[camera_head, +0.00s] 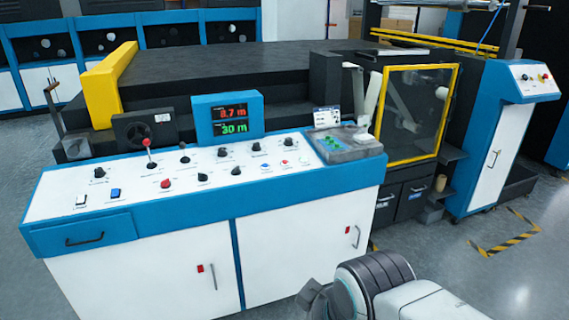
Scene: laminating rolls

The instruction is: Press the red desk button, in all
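The control desk (200,211) has a white sloping top with a blue front edge. A red knob or button (166,183) sits near the front of its left half. A lever with a red ball top (146,143) stands behind it, and a small red control (284,162) is on the right half. My arm, white with dark rings, shows at the bottom, in front of the desk and right of centre. A dark angular piece at its left end may be part of my gripper (310,297); its fingers cannot be made out. It is well apart from the red controls.
Black knobs, a blue switch (115,193) and a white switch (81,200) surround the red knob. A display (229,116) stands behind the desk. A yellow-framed machine door (415,112) and blue cabinet (489,150) are at right. Grey floor lies open at lower right.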

